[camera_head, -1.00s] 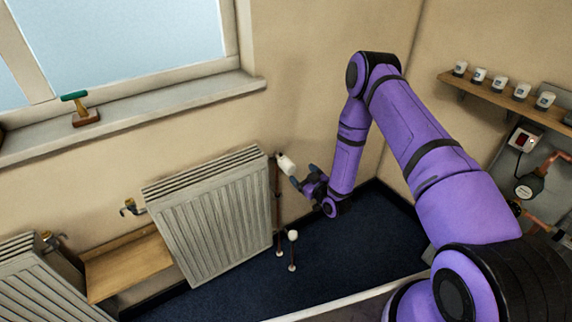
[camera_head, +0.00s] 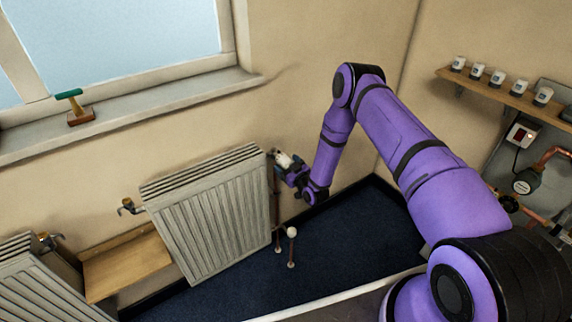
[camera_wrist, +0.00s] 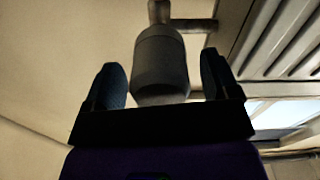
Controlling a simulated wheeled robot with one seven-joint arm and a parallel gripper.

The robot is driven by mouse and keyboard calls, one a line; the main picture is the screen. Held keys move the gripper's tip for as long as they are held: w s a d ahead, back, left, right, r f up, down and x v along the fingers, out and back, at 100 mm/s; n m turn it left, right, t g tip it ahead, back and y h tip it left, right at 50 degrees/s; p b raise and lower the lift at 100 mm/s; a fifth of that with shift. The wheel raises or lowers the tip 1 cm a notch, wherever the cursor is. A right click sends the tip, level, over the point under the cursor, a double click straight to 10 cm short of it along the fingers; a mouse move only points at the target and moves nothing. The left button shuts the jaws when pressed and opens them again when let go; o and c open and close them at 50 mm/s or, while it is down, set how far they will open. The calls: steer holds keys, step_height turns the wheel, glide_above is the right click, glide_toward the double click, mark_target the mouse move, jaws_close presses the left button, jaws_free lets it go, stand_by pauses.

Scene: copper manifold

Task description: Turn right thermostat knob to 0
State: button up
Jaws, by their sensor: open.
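The right thermostat knob (camera_head: 283,159) is white and sits on a valve at the upper right corner of the nearer radiator (camera_head: 212,220). In the wrist view the knob (camera_wrist: 161,65) looks grey and stands between my two dark blue fingers. My gripper (camera_head: 287,168) is open around the knob, with a finger on either side; in the wrist view (camera_wrist: 161,85) a gap shows on each side. In the head view the gripper partly covers the knob. I cannot read any scale on the knob.
A wooden shelf (camera_head: 125,265) is low on the wall. A white-topped post (camera_head: 292,245) rises from the dark floor (camera_head: 345,245) below my gripper.

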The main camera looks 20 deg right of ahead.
steer(key=shift+w+a, duration=0.1)
steer(key=shift+w, duration=0.3)
steer(key=c, duration=0.9)
